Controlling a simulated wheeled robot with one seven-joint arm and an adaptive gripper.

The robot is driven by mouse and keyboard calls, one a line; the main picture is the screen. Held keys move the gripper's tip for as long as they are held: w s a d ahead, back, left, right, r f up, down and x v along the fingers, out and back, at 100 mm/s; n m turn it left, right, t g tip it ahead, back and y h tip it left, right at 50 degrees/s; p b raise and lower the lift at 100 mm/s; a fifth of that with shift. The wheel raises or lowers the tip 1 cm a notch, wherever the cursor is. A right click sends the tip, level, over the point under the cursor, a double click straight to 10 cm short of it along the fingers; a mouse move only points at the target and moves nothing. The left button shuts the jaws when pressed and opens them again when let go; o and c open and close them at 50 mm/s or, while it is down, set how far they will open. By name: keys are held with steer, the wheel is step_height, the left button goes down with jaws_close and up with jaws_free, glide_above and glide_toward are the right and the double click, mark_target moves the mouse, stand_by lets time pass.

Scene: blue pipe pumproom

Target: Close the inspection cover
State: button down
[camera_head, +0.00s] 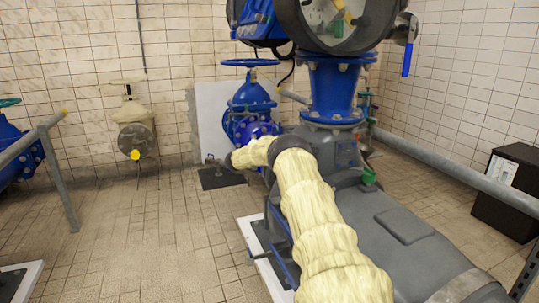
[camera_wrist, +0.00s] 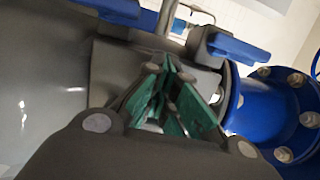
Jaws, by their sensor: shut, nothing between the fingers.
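My gripper (camera_wrist: 168,70) shows in the wrist view with its green-padded fingers together and nothing between them. Its fingertips are in front of grey metal beside blue lever-like parts (camera_wrist: 238,48); I cannot tell whether they touch. In the head view my padded arm reaches forward and bends left by the blue valve (camera_head: 250,98), and the gripper itself is not clear there. A large round grey housing (camera_head: 292,18) with a light round face is at the top, cut by the frame edge.
A blue flange (camera_wrist: 290,110) with bolts is close on the right in the wrist view. In the head view, a grey pump body (camera_head: 395,235) fills the lower right.

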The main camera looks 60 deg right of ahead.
steer(key=shift+s+d, duration=0.2)
steer(key=shift+d, duration=0.25)
steer(key=shift+s+d+r, duration=0.1)
steer(key=shift+s+d, duration=0.05)
steer(key=shift+d, duration=0.05)
steer(key=w+a+p, duration=0.1)
steer(key=w+a, duration=0.7)
steer(key=a, duration=0.4)
steer(key=shift+w+f, duration=0.3)
steer(key=shift+w, duration=0.05)
